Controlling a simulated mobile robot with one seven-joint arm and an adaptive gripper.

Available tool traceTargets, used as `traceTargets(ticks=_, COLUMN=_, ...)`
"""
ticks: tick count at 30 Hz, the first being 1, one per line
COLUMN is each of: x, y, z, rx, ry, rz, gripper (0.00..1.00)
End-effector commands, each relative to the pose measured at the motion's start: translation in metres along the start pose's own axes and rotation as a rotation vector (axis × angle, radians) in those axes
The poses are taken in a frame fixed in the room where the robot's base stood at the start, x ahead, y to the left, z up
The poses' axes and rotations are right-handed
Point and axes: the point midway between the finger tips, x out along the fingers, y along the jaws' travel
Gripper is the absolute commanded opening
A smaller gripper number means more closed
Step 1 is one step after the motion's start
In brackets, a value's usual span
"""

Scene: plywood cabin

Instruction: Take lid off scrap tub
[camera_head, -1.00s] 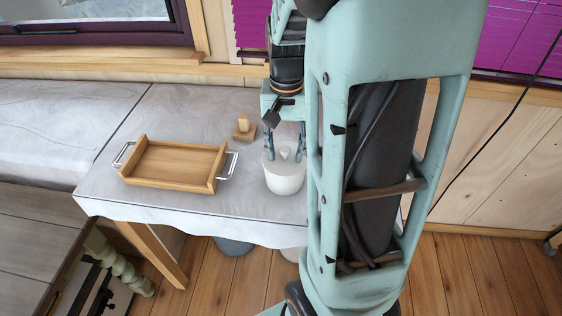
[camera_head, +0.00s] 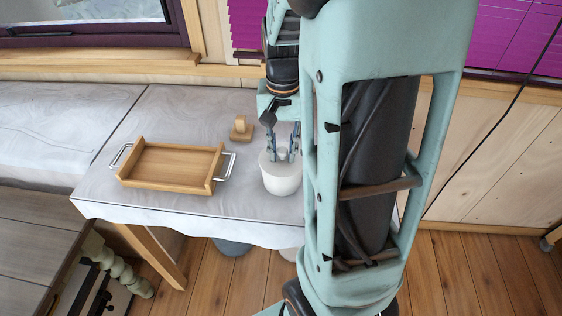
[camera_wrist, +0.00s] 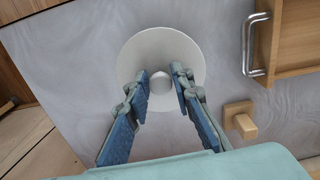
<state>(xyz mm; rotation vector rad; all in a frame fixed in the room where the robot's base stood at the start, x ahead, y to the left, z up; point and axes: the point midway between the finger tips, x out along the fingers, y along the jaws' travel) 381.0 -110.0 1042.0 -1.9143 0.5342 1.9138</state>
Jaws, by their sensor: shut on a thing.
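The scrap tub (camera_head: 283,184) is a round off-white pot near the right front of the cloth-covered table. Its pale round lid (camera_wrist: 163,48) sits on top, with a small round knob (camera_wrist: 163,87) at the centre. My gripper (camera_head: 280,157) points down over the tub from above. In the wrist view its two blue fingers stand on either side of the knob and are shut on it. The fingers partly hide the lid in the head view, and no gap between lid and tub is visible there.
A wooden tray (camera_head: 172,169) with metal handles lies left of the tub on the table (camera_head: 193,203). A small wooden block piece (camera_head: 241,128) stands behind, between tray and tub. My arm covers the table's right end. A window (camera_head: 90,12) is behind.

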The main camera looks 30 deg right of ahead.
Motion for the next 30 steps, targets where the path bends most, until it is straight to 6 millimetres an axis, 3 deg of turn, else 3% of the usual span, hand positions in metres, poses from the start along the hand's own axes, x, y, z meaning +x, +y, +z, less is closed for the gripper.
traceTargets(ticks=30, x=-0.034, y=0.000, z=0.000, rx=0.000, ry=0.001, rz=0.000, gripper=0.00)
